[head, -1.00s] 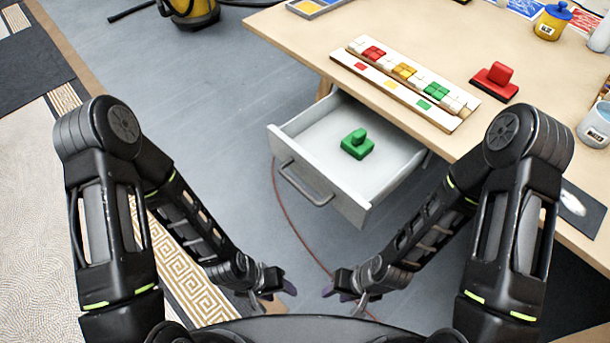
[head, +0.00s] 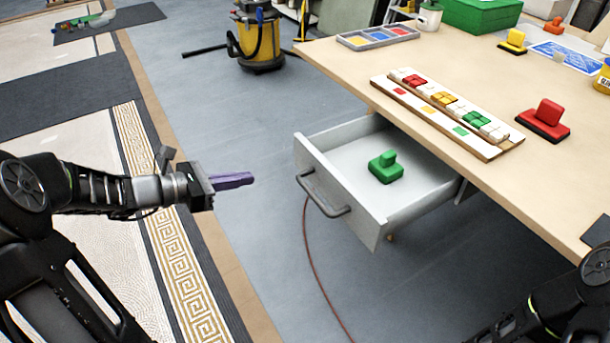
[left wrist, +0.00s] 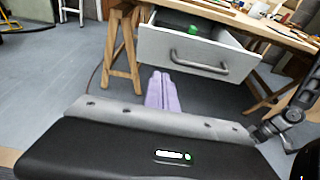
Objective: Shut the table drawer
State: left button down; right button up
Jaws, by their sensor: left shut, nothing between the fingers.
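The table drawer (head: 345,203) is a pale grey box pulled out from under the wooden table (head: 480,85). Its front has a dark bar handle (head: 322,197). A green block-shaped tool with a knob (head: 386,168) lies inside the drawer. My left gripper (head: 250,179) has purple fingers, is shut and empty, and is in the air left of the drawer front, apart from the handle. In the left wrist view the purple fingers (left wrist: 162,92) point toward the drawer front (left wrist: 165,45), below the handle (left wrist: 200,66). My right gripper is out of view; only part of that arm shows at lower right.
On the table are a mosaic panel strip (head: 440,115), a red-handled tool (head: 545,118), a tray of coloured pieces (head: 378,36) and a green box (head: 481,14). A yellow vacuum cleaner (head: 262,45) stands behind. The floor between gripper and drawer is clear, apart from a thin cable (head: 312,262).

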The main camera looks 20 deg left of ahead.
pick_arm(q)
jog(key=shift+d+f, duration=0.1)
jog(key=shift+d, duration=0.05)
jog(key=b, duration=0.1)
send_near(307, 166)
jog(key=x, duration=0.5)
jog(key=shift+w+d+f, duration=0.15)
jog(key=shift+w+f, duration=0.05)
jog(key=shift+f, duration=0.1)
jog(key=shift+w+d, duration=0.3)
jog(key=shift+w, duration=0.05)
